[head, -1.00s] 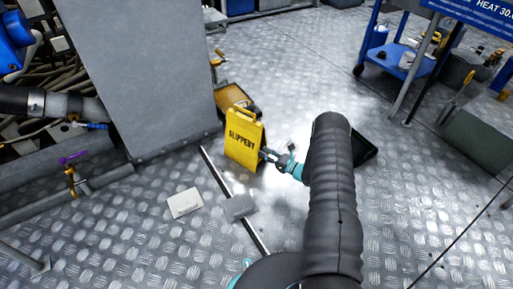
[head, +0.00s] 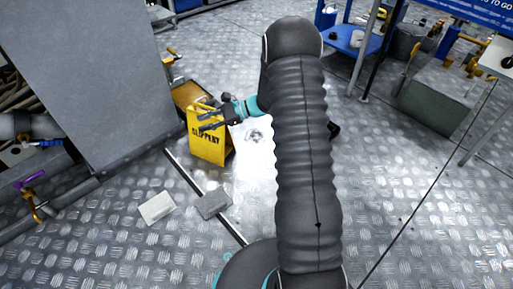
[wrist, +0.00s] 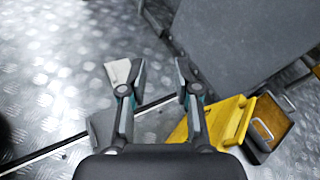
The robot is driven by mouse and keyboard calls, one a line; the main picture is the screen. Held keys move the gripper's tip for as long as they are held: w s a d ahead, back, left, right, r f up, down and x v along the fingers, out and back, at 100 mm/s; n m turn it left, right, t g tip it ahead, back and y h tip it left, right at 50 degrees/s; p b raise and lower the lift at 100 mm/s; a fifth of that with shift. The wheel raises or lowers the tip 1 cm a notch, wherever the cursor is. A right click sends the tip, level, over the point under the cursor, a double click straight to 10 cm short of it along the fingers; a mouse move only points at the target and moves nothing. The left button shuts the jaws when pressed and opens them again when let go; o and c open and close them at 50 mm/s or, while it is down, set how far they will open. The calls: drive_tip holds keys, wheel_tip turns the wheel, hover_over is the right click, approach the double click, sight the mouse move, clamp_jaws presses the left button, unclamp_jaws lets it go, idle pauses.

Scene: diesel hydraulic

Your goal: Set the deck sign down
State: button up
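The deck sign (head: 210,146), a yellow folding board reading "SLIPPERY", stands upright on the metal floor beside the grey cabinet. In the wrist view the sign (wrist: 222,118) is right of my gripper's right finger, partly hidden by the finger and wrist. My gripper (head: 200,117) appears across the sign's top edge in the head view. In the wrist view my gripper (wrist: 159,62) has its fingers apart, with only floor and a pale flat piece behind the gap. I cannot tell whether a finger touches the sign.
A pale flat piece (head: 157,207) and a grey block (head: 214,203) lie on the floor in front, beside a dark floor strip. The grey cabinet (head: 90,80) rises at left. A blue cart (head: 350,38) stands at the back.

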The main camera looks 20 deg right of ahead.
drive_tip(key=s+a+r+n+g+h, duration=0.2)
drive_tip(key=s+r+n+h, duration=0.15)
drive_tip(key=s+r, duration=0.4)
drive_tip(key=s+a+r+n+g+h, duration=0.2)
drive_tip(key=s+r+n, duration=0.3)
drive_tip(key=s+r, duration=0.25)
drive_tip(key=s+d+r+n+t+h, duration=0.1)
drive_tip(key=s+d+r+n+h, duration=0.1)
drive_tip(key=s, duration=0.4)
drive_tip(key=s+d+r+n+t+h, duration=0.2)
drive_tip(key=s+d+n+h, duration=0.1)
drive_tip(key=s, duration=0.4)
drive_tip(key=s+d+r+n+t+h, duration=0.2)
drive_tip(key=s+r+n+h, duration=0.1)
drive_tip(key=s, duration=0.4)
drive_tip(key=shift+d+n, duration=0.2)
drive_tip(key=shift+n, duration=0.45)
drive_tip(key=shift+h, duration=0.25)
